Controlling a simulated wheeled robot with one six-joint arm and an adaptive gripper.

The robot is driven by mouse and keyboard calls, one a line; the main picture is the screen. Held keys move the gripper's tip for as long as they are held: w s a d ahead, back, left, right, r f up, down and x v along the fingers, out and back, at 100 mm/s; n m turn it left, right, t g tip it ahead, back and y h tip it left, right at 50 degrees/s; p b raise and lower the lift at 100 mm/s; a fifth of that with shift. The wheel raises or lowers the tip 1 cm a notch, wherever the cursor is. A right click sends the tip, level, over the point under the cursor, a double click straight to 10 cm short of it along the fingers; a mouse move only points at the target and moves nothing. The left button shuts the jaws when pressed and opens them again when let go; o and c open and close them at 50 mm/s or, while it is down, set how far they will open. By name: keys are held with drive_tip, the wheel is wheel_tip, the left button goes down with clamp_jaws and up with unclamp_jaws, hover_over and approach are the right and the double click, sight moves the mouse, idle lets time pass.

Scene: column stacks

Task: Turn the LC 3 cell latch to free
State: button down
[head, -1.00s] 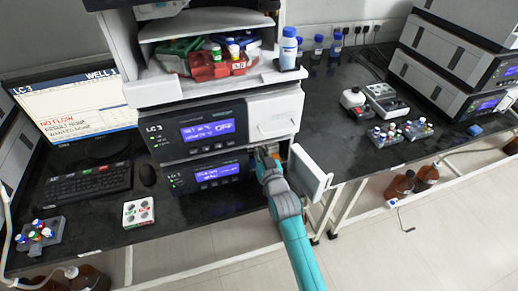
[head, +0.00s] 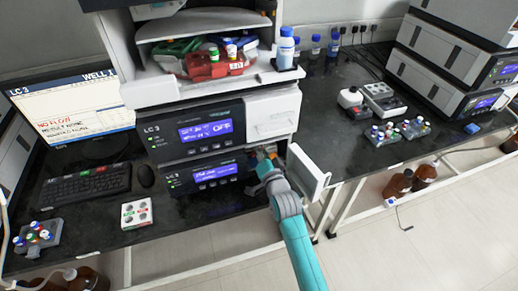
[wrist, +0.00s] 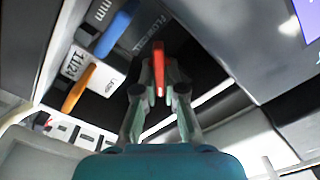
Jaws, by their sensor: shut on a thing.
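The LC 3 stack (head: 153,145) stands on the dark bench in the head view, its lower module (head: 178,181) below. My gripper (head: 264,160) reaches into the open bay at the right end of that lower module. In the wrist view, my gripper (wrist: 158,88) is shut on a red lever (wrist: 158,62), which lies between the fingertips. A label beside it seems to read "FLOW CELL", so the lever looks like the cell latch. The lever's base is partly hidden by the fingers.
A white door (head: 308,172) stands open just right of my arm. In the wrist view, a blue lever (wrist: 116,30) and an orange lever (wrist: 78,90) sit left of the red one, near a tag. A monitor (head: 70,110) reads LC 3 and "NO FLOW".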

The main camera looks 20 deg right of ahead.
drive_tip(key=shift+m, duration=0.6)
drive_tip(key=c, duration=1.3)
unclamp_jaws()
drive_tip(key=shift+o, duration=0.2)
drive_tip(key=s, duration=1.2)
